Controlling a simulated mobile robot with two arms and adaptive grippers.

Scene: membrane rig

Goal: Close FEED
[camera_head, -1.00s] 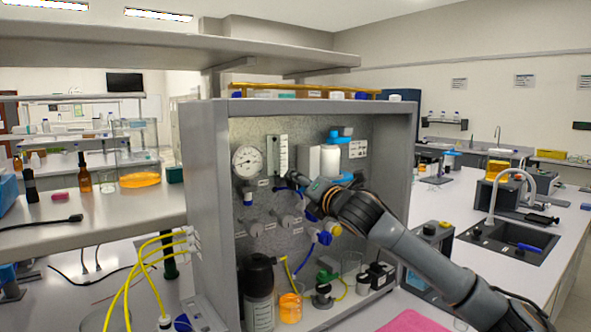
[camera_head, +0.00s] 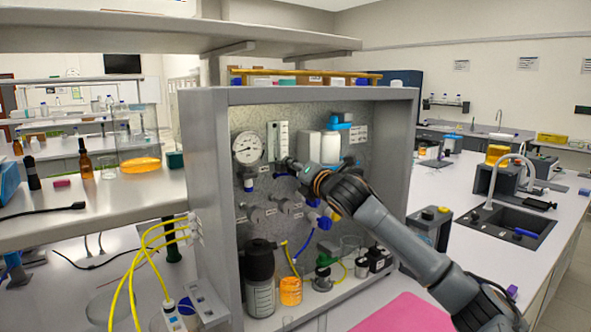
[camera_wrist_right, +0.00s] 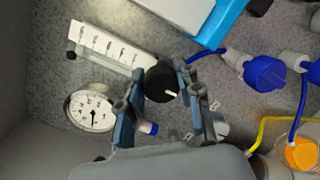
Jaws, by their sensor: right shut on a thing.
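A black round knob (camera_wrist_right: 162,82) with a white mark sits at the lower end of a clear scaled flow meter (camera_wrist_right: 110,46) on the grey panel. My right gripper (camera_wrist_right: 160,81) has its two fingers on either side of this knob and is shut on it. In the head view the right gripper (camera_head: 291,166) reaches the panel just below the flow meter (camera_head: 278,139), and it hides the knob. The labels are too small to read, so I cannot tell which part is marked FEED. My left gripper is not in view.
A round pressure gauge (camera_head: 247,148) is left of the flow meter. Grey fittings and blue-handled valves (camera_head: 325,222) sit below my right wrist. A dark bottle (camera_head: 259,280) and an orange beaker (camera_head: 290,291) stand on the cabinet floor. Cabinet walls (camera_head: 212,200) enclose the panel.

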